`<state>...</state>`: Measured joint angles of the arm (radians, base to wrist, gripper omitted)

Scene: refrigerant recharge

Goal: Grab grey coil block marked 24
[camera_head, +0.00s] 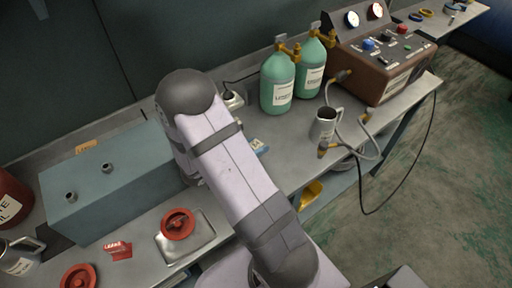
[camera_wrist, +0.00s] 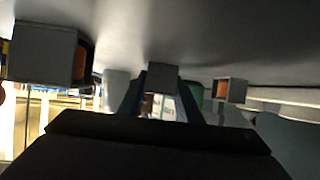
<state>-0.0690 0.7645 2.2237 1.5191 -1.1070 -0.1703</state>
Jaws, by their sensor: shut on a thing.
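In the wrist view my gripper (camera_wrist: 163,84) shows as two dark fingers, shut on a small grey block (camera_wrist: 164,73) between their tips. No marking can be read on this block, so I cannot tell its number. A larger-looking grey block with an orange inner face (camera_wrist: 42,50) is at the left of the wrist view, apart from my fingers. Another grey block with an orange face (camera_wrist: 231,91) is to the right of them. In the head view my gripper and these blocks are out of sight.
The head view shows a workbench with a blue-grey box (camera_head: 115,180), two green cylinders (camera_head: 278,82) (camera_head: 311,68), a mug (camera_head: 324,125) and a brown gauge unit (camera_head: 385,65). A red valve wheel (camera_head: 178,224) lies on a metal plate in front. A grey surface spans the wrist view's top.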

